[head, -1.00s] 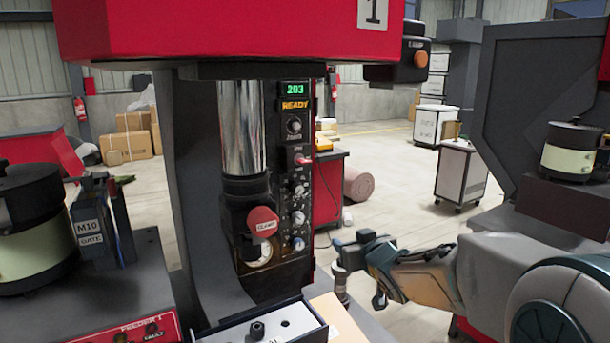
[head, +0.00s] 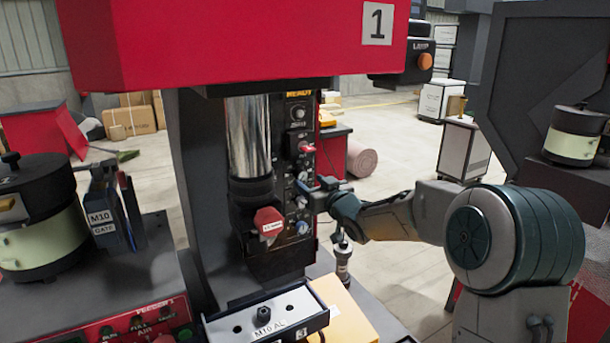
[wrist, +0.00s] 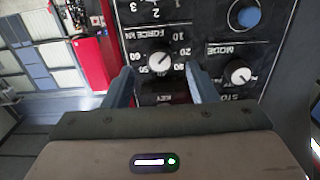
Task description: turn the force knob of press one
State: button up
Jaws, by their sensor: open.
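The force knob (wrist: 159,62) of press one is a small pale dial with a white pointer, under upside-down "FORCE kN" lettering in the wrist view. My gripper (wrist: 160,80) is open, with one blue-grey finger on each side of the knob; I cannot tell whether they touch it. Press one (head: 376,22) is red and dark grey with a "1" plate. Its black control panel (head: 299,132) faces the arm in the head view. My gripper (head: 311,194) is at the panel's lower right there and partly covers its knobs.
The mode knob (wrist: 240,73) and a blue button (wrist: 247,16) are close beside the force knob. A red clamp knob (head: 268,221) juts out left of my gripper in the head view. A grey fixture block (head: 265,318) stands below.

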aim_at(303, 177)
jog(key=shift+p+x, duration=0.45)
jog(key=shift+x, duration=1.75)
jog(key=c, duration=1)
